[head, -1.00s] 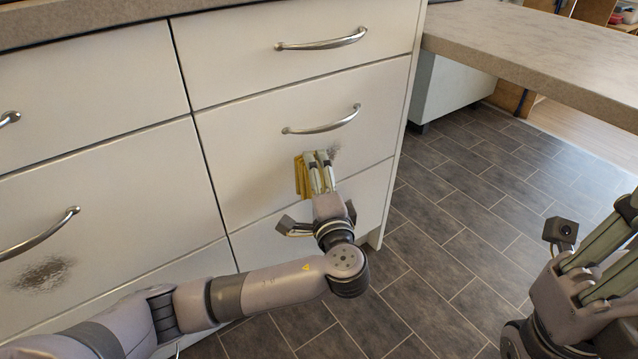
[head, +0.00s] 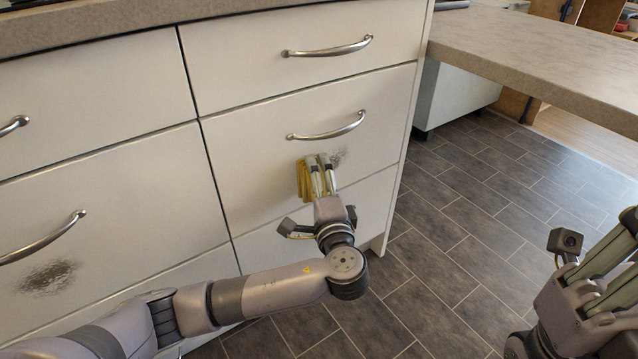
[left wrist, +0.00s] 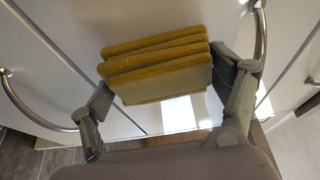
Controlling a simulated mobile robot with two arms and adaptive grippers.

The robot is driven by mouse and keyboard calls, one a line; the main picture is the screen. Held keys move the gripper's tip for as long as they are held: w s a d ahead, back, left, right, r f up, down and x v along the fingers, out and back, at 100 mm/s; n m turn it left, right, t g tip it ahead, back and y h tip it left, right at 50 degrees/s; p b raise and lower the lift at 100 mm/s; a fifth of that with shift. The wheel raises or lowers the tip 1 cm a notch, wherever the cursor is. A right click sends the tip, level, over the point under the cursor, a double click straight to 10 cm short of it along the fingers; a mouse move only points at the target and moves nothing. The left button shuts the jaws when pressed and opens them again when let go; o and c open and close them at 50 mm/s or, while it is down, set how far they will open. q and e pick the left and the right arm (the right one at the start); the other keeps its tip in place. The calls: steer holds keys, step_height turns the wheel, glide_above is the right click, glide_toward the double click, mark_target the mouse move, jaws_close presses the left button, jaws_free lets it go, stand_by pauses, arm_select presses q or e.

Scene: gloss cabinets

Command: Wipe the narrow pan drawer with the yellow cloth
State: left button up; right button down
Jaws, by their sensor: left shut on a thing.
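The narrow pan drawer (head: 255,150) is the white middle front in the right column, with a curved metal handle (head: 328,130). A grey smudge (head: 341,157) shows on it below the handle, partly behind my fingers. My left gripper (head: 319,165) is shut on the folded yellow cloth (head: 303,181), low in front of this drawer. In the left wrist view the cloth (left wrist: 160,65) sits between the two fingers. Whether it touches the front is unclear. My right gripper (head: 618,262) is at the right edge, away from the drawers, its fingertips cut off.
The wide left drawer (head: 120,210) carries another dark smudge (head: 47,276) under its handle (head: 45,240). A top drawer handle (head: 328,47) sticks out above. A grey worktop (head: 540,60) juts out at the right. The tiled floor (head: 460,240) is clear.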

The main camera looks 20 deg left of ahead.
arm_select(q)
steer(key=shift+w+a, duration=0.3)
steer(key=shift+a, duration=0.05)
